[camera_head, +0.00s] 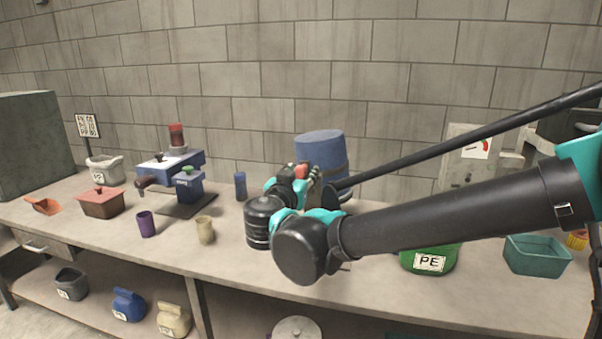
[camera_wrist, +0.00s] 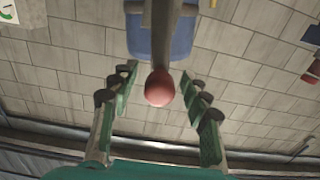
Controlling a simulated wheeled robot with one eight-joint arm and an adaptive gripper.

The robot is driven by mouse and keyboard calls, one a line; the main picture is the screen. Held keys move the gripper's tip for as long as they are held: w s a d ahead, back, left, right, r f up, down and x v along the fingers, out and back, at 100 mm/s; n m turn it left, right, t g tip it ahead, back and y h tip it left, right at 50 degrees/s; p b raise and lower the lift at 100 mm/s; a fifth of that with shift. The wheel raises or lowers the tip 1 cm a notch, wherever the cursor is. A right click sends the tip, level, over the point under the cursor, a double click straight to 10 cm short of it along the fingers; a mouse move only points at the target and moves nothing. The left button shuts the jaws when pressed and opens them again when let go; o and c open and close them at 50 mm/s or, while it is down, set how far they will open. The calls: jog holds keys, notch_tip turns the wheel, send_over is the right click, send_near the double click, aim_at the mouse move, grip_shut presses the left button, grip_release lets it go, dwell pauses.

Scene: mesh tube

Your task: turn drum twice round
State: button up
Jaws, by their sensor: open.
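The blue drum (camera_head: 320,147) stands at the back of the bench, its lower part hidden by my arm. In the wrist view the drum (camera_wrist: 178,42) is at the top centre, with a dark bar (camera_wrist: 163,30) in front of it. A round red knob (camera_wrist: 159,88) shows at the end of this bar. My gripper (camera_wrist: 158,84) is open, with one finger on each side of the knob and visible gaps to both. In the head view my gripper (camera_head: 308,176) is in front of the drum, and part of the red knob (camera_head: 301,170) shows there.
A black ribbed canister (camera_head: 259,222) stands close beside my wrist. A green PE tub (camera_head: 428,260) and a teal bin (camera_head: 537,255) are at right.

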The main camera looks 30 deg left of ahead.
grip_shut()
dwell(0.6)
jog(key=w+d+f+m, duration=0.1)
jog(key=d+f+m, duration=0.1)
jog(key=m, duration=0.5)
jog(key=d+f+m, duration=0.2)
jog(key=d+m, duration=0.3)
jog(key=m, duration=0.3)
jog(key=shift+w+d, duration=0.25)
jog(key=shift+w, duration=0.15)
jog(key=shift+f, duration=0.15)
